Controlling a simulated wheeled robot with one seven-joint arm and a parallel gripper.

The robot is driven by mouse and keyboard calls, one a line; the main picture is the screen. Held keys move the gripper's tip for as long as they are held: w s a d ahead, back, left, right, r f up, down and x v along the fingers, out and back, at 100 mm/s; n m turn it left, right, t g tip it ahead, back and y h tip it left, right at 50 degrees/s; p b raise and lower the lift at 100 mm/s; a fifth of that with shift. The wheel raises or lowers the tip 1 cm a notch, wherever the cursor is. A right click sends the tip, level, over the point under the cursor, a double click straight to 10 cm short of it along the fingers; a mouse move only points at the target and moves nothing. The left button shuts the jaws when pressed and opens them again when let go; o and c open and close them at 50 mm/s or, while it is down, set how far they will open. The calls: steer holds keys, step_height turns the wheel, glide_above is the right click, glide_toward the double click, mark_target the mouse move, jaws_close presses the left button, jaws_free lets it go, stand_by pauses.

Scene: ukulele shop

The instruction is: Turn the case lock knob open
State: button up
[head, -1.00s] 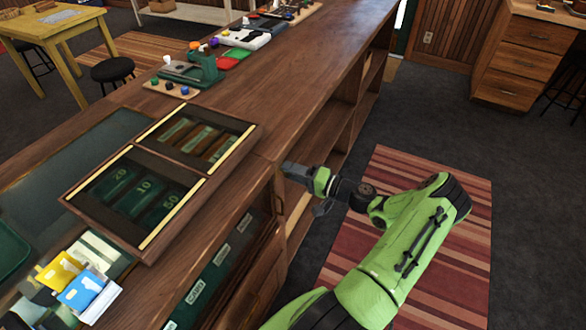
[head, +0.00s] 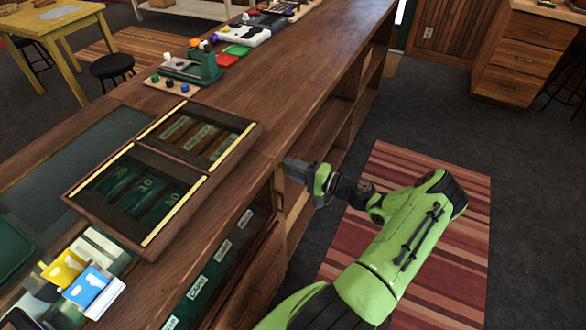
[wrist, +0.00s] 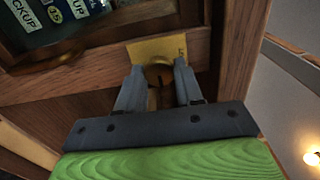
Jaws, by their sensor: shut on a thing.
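The case lock knob (wrist: 158,74) is a round brass-coloured piece in front of a yellow plate (wrist: 158,48) on the wooden case front, in the wrist view. My gripper (wrist: 158,84) is shut on it, one grey finger on each side. In the head view my gripper (head: 298,168) reaches the counter's front edge, and the knob is hidden there. I cannot tell how far the knob is turned.
The wooden counter (head: 290,75) carries two framed display trays (head: 205,172) and a green press (head: 205,67). Open shelves lie below its front.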

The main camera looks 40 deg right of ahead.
steer(key=o, duration=1)
steer(key=p+v, duration=0.1)
steer(key=v, duration=1.4)
steer(key=shift+s+d, duration=0.1)
steer(key=shift+s, duration=0.3)
